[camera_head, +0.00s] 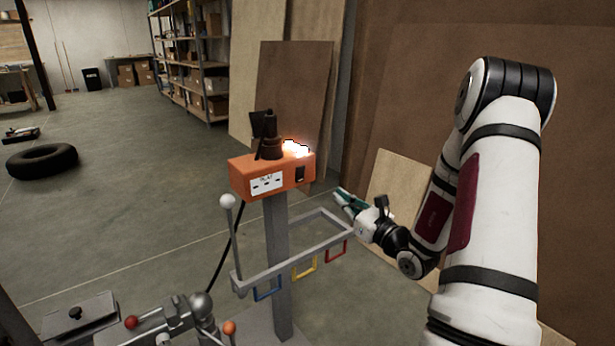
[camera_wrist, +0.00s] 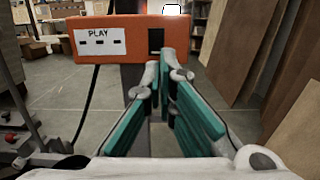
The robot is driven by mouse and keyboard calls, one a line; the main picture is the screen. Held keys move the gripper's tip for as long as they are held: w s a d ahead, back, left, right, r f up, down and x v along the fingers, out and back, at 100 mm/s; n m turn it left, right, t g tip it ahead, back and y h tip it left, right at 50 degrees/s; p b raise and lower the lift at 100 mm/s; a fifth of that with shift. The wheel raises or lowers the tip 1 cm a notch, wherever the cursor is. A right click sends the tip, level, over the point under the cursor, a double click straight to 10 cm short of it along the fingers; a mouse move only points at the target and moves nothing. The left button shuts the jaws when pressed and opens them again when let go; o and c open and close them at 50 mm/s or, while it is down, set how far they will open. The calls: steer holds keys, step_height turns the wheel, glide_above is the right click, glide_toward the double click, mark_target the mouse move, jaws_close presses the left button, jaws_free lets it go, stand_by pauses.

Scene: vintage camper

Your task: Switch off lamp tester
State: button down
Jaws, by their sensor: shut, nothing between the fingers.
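The lamp tester is an orange box (camera_head: 240,178) on a grey post, with a bright glowing lamp (camera_head: 296,148) on top. It also fills the upper part of the wrist view (camera_wrist: 200,40). A black rocker switch (camera_head: 300,174) is on its front, right of a white label marked PLAY in the wrist view; the switch shows there too (camera_wrist: 156,40). My gripper (camera_head: 341,196), with green-lined fingers, is shut and empty, to the right of the box and slightly lower. In the wrist view its fingertips (camera_wrist: 160,65) are just below the switch; contact cannot be told.
A grey frame (camera_head: 318,258) with blue, yellow and red loops is fixed to the post below the box. A black plug-like fitting (camera_head: 268,138) stands on top of the box. Wooden boards (camera_head: 290,95) lean behind. Open floor lies to the left, with a tyre (camera_head: 42,161).

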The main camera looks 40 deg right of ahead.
mark_target(303, 169)
steer(key=shift+w, duration=0.1)
steer(key=w+b, duration=0.1)
steer(key=w, duration=0.3)
steer(key=w+r+b, duration=0.1)
steer(key=w, duration=0.4)
steer(key=w+b, duration=0.1)
steer(key=w, duration=0.3)
steer(key=shift+w+a+r, duration=0.25)
steer(key=shift+w+r, duration=0.1)
steer(key=shift+d, duration=0.1)
